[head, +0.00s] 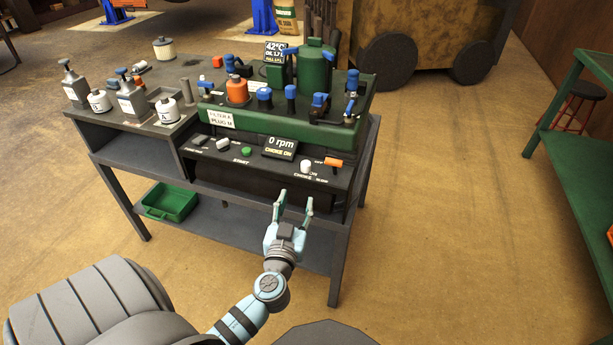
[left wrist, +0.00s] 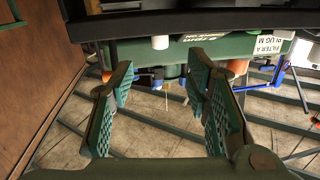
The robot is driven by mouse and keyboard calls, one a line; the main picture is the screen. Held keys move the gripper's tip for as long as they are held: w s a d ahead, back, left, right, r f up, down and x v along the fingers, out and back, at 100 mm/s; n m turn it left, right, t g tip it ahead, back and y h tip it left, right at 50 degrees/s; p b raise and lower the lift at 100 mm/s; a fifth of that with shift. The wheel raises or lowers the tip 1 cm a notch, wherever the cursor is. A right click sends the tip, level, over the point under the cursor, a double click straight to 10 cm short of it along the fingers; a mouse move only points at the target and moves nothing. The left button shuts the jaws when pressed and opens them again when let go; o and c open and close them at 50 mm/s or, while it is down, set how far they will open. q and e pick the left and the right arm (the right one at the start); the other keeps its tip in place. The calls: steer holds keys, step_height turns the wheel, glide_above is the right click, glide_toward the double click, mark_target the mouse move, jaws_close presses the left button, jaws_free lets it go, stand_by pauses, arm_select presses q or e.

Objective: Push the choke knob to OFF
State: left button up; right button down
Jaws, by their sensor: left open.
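The choke knob (head: 306,167) is a small white knob at the right part of the dark front panel (head: 262,178), beside CHOKE lettering. The display (head: 281,147) above the panel reads 0 rpm, CHOKE ON. My left gripper (head: 294,200) is open and empty, just in front of and below the knob, apart from it in the head view. In the left wrist view its two fingers (left wrist: 158,75) stand wide apart with nothing between them. A white cylinder (left wrist: 160,42) above them is probably the knob. My right gripper is not in view.
An orange handle (head: 334,162) sits close right of the knob. The green engine block (head: 315,65) rises behind. A green tray (head: 170,203) stands on the lower shelf.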

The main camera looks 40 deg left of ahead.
mark_target(305, 167)
arm_select(q)
steer(key=x, duration=0.9)
steer(key=r+x, duration=0.1)
steer(key=x, duration=0.3)
steer(key=shift+w+r, duration=0.1)
steer(key=shift+w, duration=0.1)
steer(key=shift+w+a, duration=0.25)
steer(key=shift+w, duration=0.2)
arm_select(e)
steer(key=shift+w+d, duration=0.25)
arm_select(q)
steer(key=shift+c, duration=0.6)
jaws_close()
